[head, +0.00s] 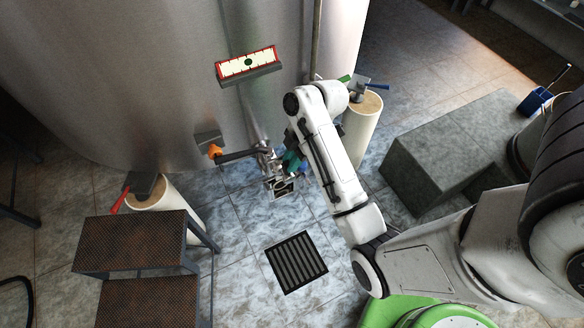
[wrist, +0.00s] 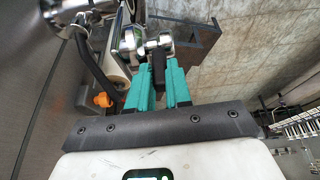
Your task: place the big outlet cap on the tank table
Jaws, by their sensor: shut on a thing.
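My gripper (head: 291,161) is low in front of the tank (head: 170,70), beside the metal outlet fitting (head: 268,162). In the wrist view the teal fingers of my gripper (wrist: 161,72) are shut on a dark piece (wrist: 159,66), with shiny metal parts (wrist: 135,45) just beyond it. I cannot tell whether this is the big outlet cap, or whether it touches the outlet. No tank table is clearly recognisable.
A brown two-step stand (head: 135,240) is at the lower left. A grey block (head: 450,150) stands at right. Cream tank legs (head: 362,125) stand at both sides. Floor drain grate (head: 296,262) lies in front, with clear tiles around. A gauge plate (head: 248,65) is on the tank.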

